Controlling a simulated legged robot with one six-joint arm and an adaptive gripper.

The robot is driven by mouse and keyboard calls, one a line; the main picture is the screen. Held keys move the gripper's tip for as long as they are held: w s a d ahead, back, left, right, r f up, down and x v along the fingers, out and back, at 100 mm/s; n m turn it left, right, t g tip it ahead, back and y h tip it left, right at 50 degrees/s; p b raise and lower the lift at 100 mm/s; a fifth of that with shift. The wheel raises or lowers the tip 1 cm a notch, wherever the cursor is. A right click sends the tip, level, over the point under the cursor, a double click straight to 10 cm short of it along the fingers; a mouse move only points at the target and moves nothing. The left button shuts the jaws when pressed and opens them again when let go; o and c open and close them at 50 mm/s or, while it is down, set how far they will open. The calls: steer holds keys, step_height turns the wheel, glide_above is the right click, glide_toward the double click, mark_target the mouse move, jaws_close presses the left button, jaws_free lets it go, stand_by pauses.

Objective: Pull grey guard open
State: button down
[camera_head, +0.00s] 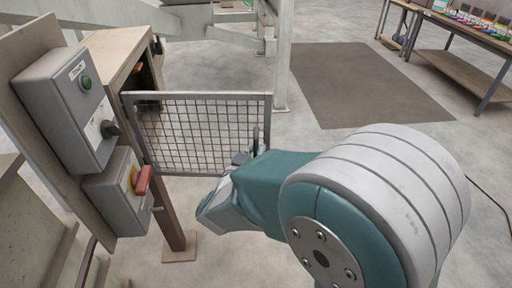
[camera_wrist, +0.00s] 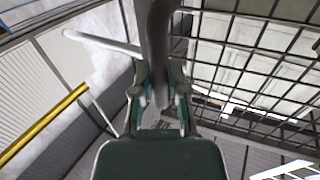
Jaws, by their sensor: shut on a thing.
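The grey guard (camera_head: 200,135) is a metal frame with wire mesh. In the head view it stands out to the right from the wooden-coloured cabinet, swung away from the cabinet's opening. A dark upright handle (camera_head: 256,140) is near its right edge. My gripper (camera_head: 248,157) is at that handle, partly hidden by my arm. In the wrist view the guard's mesh (camera_wrist: 265,60) fills the upper right. There, my gripper (camera_wrist: 160,95) is closed around the grey handle bar (camera_wrist: 157,45), its fingers on either side.
Left of the guard are a grey control box (camera_head: 70,105) with a green button and a lower box (camera_head: 115,195) with a red and yellow switch. A post (camera_head: 283,55) rises behind the guard. A workbench (camera_head: 465,35) stands at the far right. Floor around a dark mat (camera_head: 365,85) is clear.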

steer(key=shift+s+a, duration=0.2)
steer(key=shift+s, duration=0.35)
steer(key=c, duration=0.6)
jaws_free()
steer(key=shift+c, duration=0.2)
steer(key=shift+s+a, duration=0.1)
steer(key=v, duration=1.1)
steer(key=shift+s+a, duration=0.2)
steer(key=shift+s, duration=0.1)
